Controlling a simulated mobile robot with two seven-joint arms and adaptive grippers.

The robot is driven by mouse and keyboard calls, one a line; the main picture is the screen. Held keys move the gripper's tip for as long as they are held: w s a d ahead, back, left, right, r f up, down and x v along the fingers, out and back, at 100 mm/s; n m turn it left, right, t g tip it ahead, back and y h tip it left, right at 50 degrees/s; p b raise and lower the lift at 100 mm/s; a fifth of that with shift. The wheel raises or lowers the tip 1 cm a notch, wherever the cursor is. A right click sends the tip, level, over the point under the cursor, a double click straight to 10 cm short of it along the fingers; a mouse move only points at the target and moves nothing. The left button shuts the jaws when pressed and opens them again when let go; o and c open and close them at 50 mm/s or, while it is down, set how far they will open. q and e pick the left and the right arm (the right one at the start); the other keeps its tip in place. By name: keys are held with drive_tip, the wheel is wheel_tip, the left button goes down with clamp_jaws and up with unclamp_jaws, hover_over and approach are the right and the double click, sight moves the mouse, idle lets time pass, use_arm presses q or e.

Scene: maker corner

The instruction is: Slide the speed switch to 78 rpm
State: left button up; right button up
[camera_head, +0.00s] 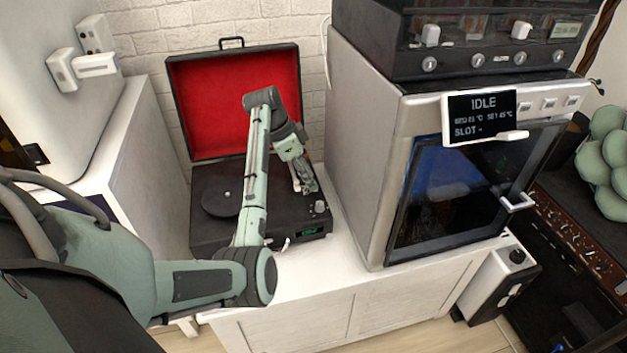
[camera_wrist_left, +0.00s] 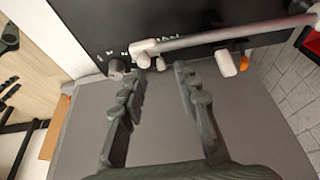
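The record player (camera_head: 211,236) stands open on a white cabinet, its red-lined lid (camera_head: 233,100) raised. My left gripper (camera_head: 304,184) is over the right side of its black deck, pointing down. In the left wrist view the left gripper (camera_wrist_left: 158,82) shows two dark fingers apart with nothing between them. Their tips are near the deck's edge, by a pale tonearm (camera_wrist_left: 215,36), a grey knob (camera_wrist_left: 117,66) and a white piece (camera_wrist_left: 225,63) with an orange tip. I cannot tell which small part is the speed switch, nor whether the fingers touch anything. My right gripper is not in view.
A large oven-like machine (camera_head: 385,150) with an IDLE display (camera_head: 482,115) stands close on the right of the record player. A white cabinet (camera_head: 145,150) is on the left. The white top (camera_head: 330,278) in front of the player is clear.

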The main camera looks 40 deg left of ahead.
sight(312, 192)
use_arm(q)
drive_tip(key=shift+x, duration=1.55)
clamp_jaws()
